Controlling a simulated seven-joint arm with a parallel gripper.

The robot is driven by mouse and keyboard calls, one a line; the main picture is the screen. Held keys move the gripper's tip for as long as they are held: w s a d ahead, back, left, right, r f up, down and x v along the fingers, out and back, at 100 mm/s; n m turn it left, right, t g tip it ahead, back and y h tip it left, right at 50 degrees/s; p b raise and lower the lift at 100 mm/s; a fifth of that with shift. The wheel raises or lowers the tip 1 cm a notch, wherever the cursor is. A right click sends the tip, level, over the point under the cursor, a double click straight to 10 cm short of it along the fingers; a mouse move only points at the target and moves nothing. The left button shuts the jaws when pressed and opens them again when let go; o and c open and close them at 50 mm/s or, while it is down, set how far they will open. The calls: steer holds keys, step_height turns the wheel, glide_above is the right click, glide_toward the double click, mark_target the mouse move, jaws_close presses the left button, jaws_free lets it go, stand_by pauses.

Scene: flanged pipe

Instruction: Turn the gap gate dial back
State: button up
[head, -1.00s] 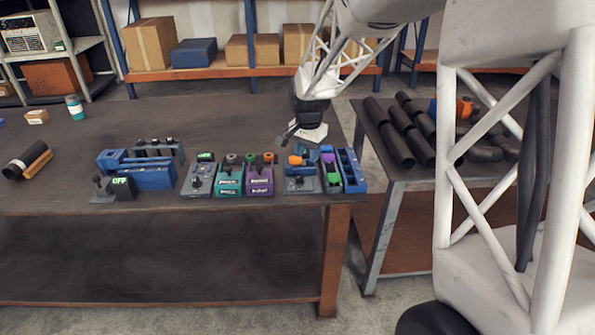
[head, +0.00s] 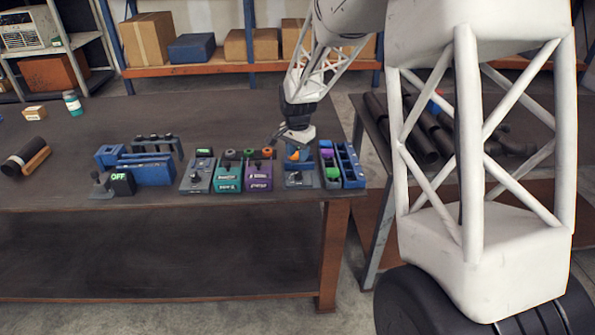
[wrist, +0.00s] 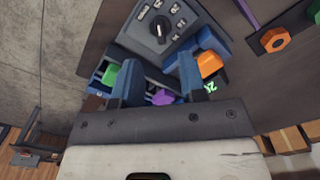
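The dial (wrist: 160,28) is a dark knob on a grey plate with several white marked labels, near the top of the wrist view. In the head view its grey and blue unit (head: 298,179) stands near the table's right front corner. I cannot read the dial's setting. My gripper (wrist: 159,82) is open, its two dark blue fingers apart with nothing clearly held. The dial lies beyond the fingertips, apart from them in the wrist view. In the head view my gripper (head: 292,142) hangs just behind and above this unit and hides part of it.
An orange part (wrist: 209,63) sits by a green display beside the right finger. A blue tray (head: 349,165) with green and purple parts adjoins the dial unit. Teal (head: 228,178) and purple (head: 258,177) boxes stand to its left.

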mark_target(298, 172)
steer(key=shift+f, duration=3.7)
jaws_close()
